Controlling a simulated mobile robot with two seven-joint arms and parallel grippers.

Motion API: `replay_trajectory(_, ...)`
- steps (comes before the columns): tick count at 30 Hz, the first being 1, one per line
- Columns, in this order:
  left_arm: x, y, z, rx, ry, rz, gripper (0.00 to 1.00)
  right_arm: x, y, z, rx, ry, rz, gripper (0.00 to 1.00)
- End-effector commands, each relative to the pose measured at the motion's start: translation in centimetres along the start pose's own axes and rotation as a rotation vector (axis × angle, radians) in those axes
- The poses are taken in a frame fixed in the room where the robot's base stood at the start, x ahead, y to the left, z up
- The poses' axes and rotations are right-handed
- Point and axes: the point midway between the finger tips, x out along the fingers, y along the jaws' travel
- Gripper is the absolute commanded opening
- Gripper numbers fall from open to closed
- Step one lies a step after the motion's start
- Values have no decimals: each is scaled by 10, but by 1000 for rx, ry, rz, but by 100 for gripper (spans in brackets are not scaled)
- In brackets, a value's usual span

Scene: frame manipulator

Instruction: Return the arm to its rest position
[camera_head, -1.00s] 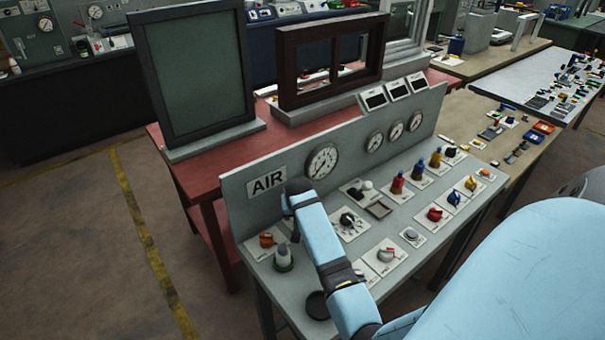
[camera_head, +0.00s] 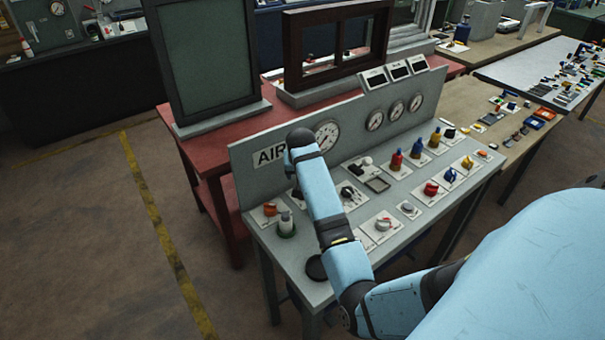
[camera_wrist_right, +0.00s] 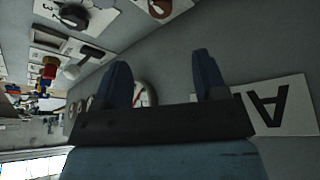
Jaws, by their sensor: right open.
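My right arm (camera_head: 325,195) is light blue with black joints and reaches out over the control panel in the head view. Its wrist end is in front of the AIR sign (camera_head: 267,156). My right gripper (camera_wrist_right: 165,72) is open in the right wrist view, with its two dark blue fingers apart and nothing between them. The fingers themselves are hidden behind the wrist in the head view. Beyond them, the wrist view shows the panel's upright face, part of a round gauge and the upside-down AIR sign (camera_wrist_right: 285,105). My left gripper is not in view.
The grey control panel (camera_head: 240,195) carries several knobs, coloured bottle-shaped controls and round gauges close to the arm. A red table (camera_head: 180,125) with a framed board (camera_head: 203,60) and a window frame (camera_head: 330,45) stands behind it. Open floor (camera_head: 80,220) with a yellow line lies at left.

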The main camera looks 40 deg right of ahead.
Motion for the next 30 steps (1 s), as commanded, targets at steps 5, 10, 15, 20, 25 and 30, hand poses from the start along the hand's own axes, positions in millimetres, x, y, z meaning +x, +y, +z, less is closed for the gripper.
replay_trajectory(5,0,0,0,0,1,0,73,0,0,0,0,0,0,65)
replay_trajectory(10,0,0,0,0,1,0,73,0,0,0,0,0,0,65)
replay_trajectory(15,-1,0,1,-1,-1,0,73,0,2,5,-9,1,3,65)
replay_trajectory(20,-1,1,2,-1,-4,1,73,-3,13,46,-93,19,17,65)
replay_trajectory(25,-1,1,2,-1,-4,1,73,-24,25,130,-272,37,6,65)
replay_trajectory(30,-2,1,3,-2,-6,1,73,-60,29,220,-459,30,-55,65)
